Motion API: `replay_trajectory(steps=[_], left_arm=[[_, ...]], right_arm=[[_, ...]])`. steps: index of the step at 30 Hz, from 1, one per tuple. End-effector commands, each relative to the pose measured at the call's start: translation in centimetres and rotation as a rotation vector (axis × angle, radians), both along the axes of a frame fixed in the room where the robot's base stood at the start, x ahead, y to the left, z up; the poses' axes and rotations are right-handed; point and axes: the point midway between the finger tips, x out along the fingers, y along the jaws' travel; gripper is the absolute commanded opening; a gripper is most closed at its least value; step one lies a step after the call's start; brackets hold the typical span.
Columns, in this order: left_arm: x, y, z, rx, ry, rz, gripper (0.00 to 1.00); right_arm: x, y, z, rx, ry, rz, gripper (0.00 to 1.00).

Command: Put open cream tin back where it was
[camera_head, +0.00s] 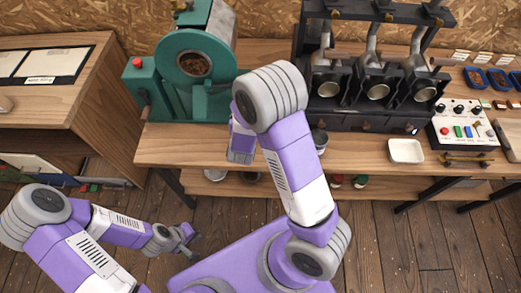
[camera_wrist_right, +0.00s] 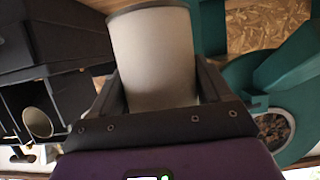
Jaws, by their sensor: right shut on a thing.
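A cream tin (camera_wrist_right: 155,55) fills the middle of the right wrist view, a plain pale cylinder with a darker rim at its top edge in the picture. Its inside does not show. My right gripper (camera_wrist_right: 160,88) is shut on it, with one dark finger on each side. In the head view my right arm hides the tin and the fingertips; only the purple wrist (camera_head: 241,143) shows near the bench's front edge. My left gripper (camera_head: 189,236) is low at the left, over the floor, away from the bench, with its fingers apart and empty.
The wooden bench (camera_head: 170,147) carries a green roaster (camera_head: 205,88), a black machine with several metal cups (camera_head: 372,92), a white dish (camera_head: 406,150) and a control box (camera_head: 462,128). A dark round container (camera_head: 319,137) stands beside my right arm. Lidded items sit on the lower shelf.

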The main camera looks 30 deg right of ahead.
Motion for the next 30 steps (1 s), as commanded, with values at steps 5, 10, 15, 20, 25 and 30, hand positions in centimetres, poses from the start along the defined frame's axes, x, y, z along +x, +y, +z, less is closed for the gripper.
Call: replay_trajectory(steps=[5,10,15,20,25,30], left_arm=[[0.1,0.0,0.3,0.0,-0.001,0.0,0.0],[0.1,0.0,0.5,0.0,-0.002,0.001,0.0],[0.1,0.0,0.6,0.0,-0.001,0.0,0.0],[0.1,0.0,0.6,0.0,-0.002,0.001,0.0],[0.1,0.0,-0.2,0.0,-0.002,0.001,0.0],[0.1,0.0,-0.8,0.0,-0.001,0.0,0.0]], right_arm=[[-1.4,-1.6,0.3,-0.001,-0.002,-0.264,0.37],[-3.8,-2.1,0.0,-0.001,-0.002,-0.506,0.37],[-5.9,-1.7,-0.4,-0.001,0.0,-0.679,0.37],[-7.0,-1.3,-1.0,-0.001,0.001,-0.756,0.37],[-7.2,-1.3,-3.9,-0.004,0.003,-0.773,0.37],[-7.2,-1.3,-6.6,-0.001,0.002,-0.771,0.37]])
